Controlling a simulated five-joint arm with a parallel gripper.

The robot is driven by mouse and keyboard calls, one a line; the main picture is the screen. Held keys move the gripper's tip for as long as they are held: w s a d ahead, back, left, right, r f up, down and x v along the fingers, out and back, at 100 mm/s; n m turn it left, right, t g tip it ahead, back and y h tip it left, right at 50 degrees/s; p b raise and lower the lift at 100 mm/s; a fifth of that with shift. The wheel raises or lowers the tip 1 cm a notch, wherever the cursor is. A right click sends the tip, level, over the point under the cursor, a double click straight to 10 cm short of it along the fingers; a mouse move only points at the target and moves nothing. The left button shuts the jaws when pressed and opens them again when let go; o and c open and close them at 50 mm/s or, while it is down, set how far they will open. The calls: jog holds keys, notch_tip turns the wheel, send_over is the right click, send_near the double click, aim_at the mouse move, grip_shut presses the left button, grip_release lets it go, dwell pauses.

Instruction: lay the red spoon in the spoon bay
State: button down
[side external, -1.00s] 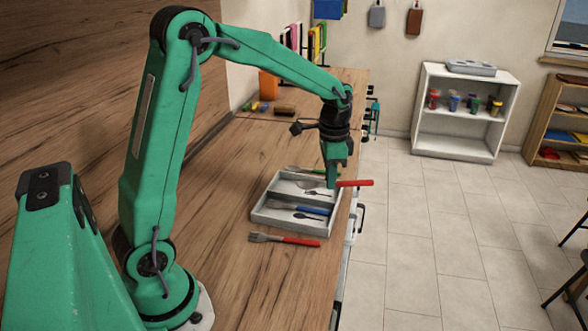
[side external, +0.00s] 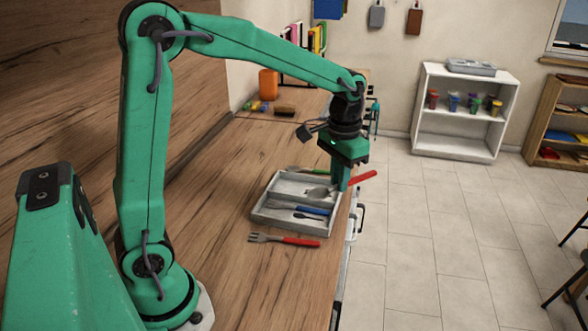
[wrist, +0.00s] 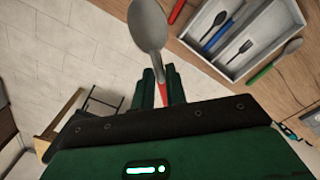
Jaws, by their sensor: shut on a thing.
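My gripper (side external: 342,186) is shut on the red spoon, over the front right edge of the tray. The spoon's red handle (side external: 361,179) points right, past the counter edge, and its grey bowl (side external: 318,192) points left over the tray. In the wrist view the bowl (wrist: 148,25) sticks out beyond the fingertips (wrist: 160,75), with a little red between them. The grey divided tray (side external: 262,215) holds blue-handled cutlery (side external: 312,210) and a small dark fork (wrist: 240,48). I cannot tell which bay is the spoon bay.
A red-handled fork (side external: 285,240) lies on the counter in front of the tray. A green-handled spoon (wrist: 275,62) lies beyond the tray's far side. The counter is bare to the left of the tray. The counter edge and floor are at the right.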

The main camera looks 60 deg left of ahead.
jog(key=shift+a, duration=0.1)
dwell(0.5)
jog(key=a, duration=0.1)
jog(key=m, duration=1)
send_over(287, 210)
jog(key=s+d, duration=0.2)
jog(key=d, duration=0.2)
notch_tip(287, 210, down, 6)
jog(key=shift+a+f, duration=0.2)
jog(key=shift+f, duration=0.1)
jog(key=shift+f, duration=5.3)
jog(key=shift+f, duration=0.6)
jog(key=c, duration=1.3)
grip_release()
jog(key=shift+c, duration=0.2)
